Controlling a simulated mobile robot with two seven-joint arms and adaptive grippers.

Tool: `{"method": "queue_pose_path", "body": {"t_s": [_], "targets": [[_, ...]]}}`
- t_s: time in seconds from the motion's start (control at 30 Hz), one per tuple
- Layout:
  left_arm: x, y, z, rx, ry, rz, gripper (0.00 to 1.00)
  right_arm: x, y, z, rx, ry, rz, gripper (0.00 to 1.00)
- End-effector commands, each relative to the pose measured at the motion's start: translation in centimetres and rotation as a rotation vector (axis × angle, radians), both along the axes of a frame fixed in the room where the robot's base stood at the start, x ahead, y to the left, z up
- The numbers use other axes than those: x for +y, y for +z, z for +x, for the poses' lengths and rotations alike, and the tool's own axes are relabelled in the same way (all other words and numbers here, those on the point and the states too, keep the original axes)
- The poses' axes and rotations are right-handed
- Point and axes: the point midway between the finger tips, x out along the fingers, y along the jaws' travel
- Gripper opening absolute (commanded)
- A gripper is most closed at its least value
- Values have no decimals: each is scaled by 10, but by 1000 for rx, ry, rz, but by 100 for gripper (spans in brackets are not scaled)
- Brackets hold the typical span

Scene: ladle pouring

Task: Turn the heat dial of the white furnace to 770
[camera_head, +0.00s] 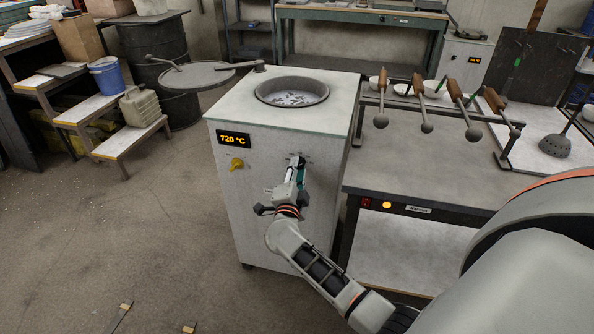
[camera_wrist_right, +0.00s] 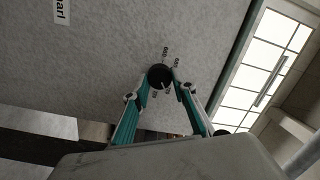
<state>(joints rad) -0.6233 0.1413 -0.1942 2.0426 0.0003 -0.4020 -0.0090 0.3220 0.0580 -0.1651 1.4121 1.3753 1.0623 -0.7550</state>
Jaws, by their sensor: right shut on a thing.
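The white furnace (camera_head: 245,215) stands in the middle of the head view, its round basin (camera_head: 291,92) open on top with grey pieces inside. Its display (camera_head: 233,139) reads 720 °C. My right gripper (camera_head: 297,166) is at the furnace's front face, shut on the heat dial. In the right wrist view the dark round heat dial (camera_wrist_right: 160,74) sits between the two fingertips of my right gripper (camera_wrist_right: 160,82). Small numbers ring the dial; most are too small or covered to read. My left gripper is not in view.
The furnace's round lid (camera_head: 197,75) is swung out to the left. A grey workbench (camera_head: 430,170) with a rack of several ladles stands close on the right. The floor at front left is mostly clear.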

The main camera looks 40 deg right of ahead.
Motion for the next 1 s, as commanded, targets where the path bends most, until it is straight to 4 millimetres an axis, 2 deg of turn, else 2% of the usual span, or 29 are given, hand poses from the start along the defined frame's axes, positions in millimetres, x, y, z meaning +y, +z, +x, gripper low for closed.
{"method": "queue_pose_path", "body": {"t_s": [0.3,0.63,1.0], "targets": [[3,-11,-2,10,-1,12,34,0,-6,-1,-199,-1,175,4],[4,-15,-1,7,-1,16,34,1,-6,0,-384,-1,334,4],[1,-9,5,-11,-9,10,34,1,-4,0,-485,-1,417,4]]}}
